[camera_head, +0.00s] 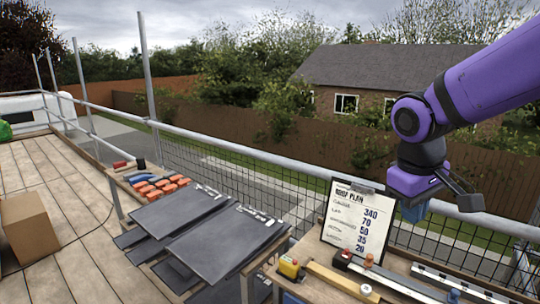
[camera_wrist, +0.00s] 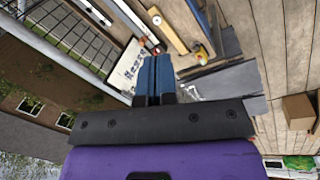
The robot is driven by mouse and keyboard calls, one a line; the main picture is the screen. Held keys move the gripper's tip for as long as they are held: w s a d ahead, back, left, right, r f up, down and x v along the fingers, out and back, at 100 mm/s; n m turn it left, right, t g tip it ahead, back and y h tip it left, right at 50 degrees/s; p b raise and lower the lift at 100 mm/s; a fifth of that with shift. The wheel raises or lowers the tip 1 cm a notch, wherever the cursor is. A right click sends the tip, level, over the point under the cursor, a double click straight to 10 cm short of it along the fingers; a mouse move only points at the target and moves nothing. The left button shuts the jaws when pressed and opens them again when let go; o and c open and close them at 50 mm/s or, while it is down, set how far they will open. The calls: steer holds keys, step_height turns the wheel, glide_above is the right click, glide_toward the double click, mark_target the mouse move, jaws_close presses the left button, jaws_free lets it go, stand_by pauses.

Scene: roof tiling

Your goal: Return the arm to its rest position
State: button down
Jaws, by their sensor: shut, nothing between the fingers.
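My purple arm (camera_head: 490,82) reaches in from the upper right of the head view, bent at a joint and raised above the bench. My gripper (camera_head: 414,212) points down beside the roof plan clipboard (camera_head: 353,222), to its right. In the wrist view my gripper (camera_wrist: 154,62) shows two blue fingers side by side, shut with nothing between them. The clipboard also shows in the wrist view (camera_wrist: 128,62), just beyond the fingers. From the head view I cannot tell the exact gap between gripper and clipboard.
A bench (camera_head: 312,249) below holds a yellow tape measure (camera_head: 289,267), a wooden batten (camera_head: 343,282) and metal strips. Dark slates (camera_head: 225,240) lie in stacks to the left, near orange-handled tools (camera_head: 160,187). A guard rail (camera_head: 250,152) runs behind. A cardboard box (camera_head: 28,226) stands on the deck.

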steer(key=s+d+r+m+t+y, duration=0.1)
steer(key=s+d+r+m+t, duration=0.1)
steer(key=s, duration=0.4)
steer(key=s+d+r+m+t+y, duration=0.1)
steer(key=s+d+r+m+t, duration=0.1)
steer(key=s+r, duration=0.2)
steer(key=s, duration=0.3)
steer(key=shift+d+r+m, duration=0.25)
steer(key=shift+r+m, duration=0.05)
steer(key=shift+r, duration=0.05)
